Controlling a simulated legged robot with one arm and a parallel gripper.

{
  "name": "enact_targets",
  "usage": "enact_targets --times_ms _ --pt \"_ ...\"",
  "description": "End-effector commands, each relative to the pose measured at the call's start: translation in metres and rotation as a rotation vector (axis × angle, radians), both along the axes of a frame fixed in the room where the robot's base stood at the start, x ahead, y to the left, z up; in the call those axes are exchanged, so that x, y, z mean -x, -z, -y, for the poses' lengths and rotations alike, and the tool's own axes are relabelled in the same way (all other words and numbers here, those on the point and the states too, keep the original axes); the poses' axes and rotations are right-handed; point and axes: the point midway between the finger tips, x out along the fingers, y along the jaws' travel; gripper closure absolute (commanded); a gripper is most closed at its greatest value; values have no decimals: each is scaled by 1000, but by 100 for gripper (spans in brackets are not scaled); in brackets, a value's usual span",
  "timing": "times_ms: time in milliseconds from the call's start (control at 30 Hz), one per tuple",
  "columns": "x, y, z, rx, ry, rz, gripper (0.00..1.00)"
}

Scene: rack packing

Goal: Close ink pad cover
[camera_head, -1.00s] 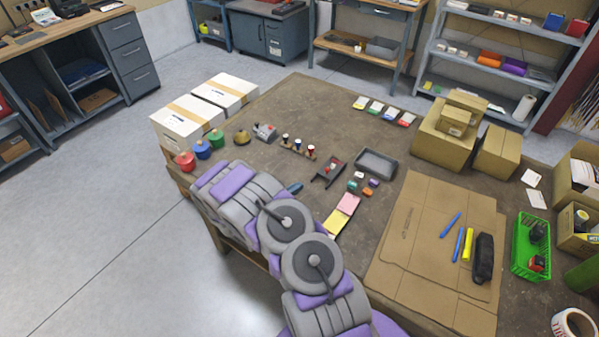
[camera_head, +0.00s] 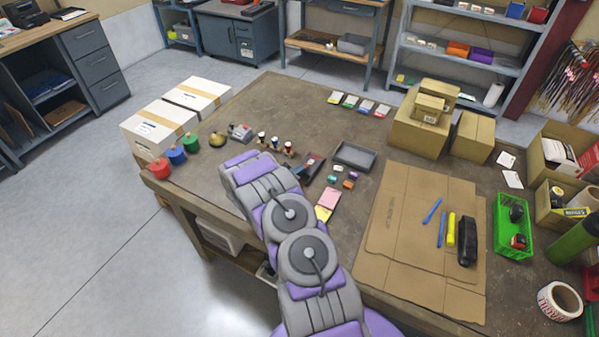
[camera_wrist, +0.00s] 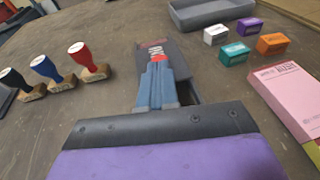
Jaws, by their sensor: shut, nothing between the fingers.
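A dark, flat case that looks like the ink pad (camera_head: 313,164) lies on the workbench, partly hidden by my arm in the head view. In the wrist view the ink pad (camera_wrist: 178,48) is straight ahead, with red and pale marks showing just beyond my fingertips. My gripper (camera_wrist: 157,68) is shut and empty, with its blue-grey fingers over the near part of the pad. The fingers hide much of the pad, so I cannot tell the cover's angle or whether they touch it.
Three stamps (camera_wrist: 87,60) stand left of the pad. Small coloured boxes (camera_wrist: 233,53) and a grey tray (camera_wrist: 210,12) lie beyond it to the right. Cardboard sheets (camera_head: 400,270) cover the bench's right part.

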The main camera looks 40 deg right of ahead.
Motion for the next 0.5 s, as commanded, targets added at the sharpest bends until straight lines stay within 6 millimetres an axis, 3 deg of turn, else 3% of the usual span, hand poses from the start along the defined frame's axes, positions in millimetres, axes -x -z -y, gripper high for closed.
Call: enact_targets --times_ms 500 --pt "-2 2 10 -1 1 2 100"
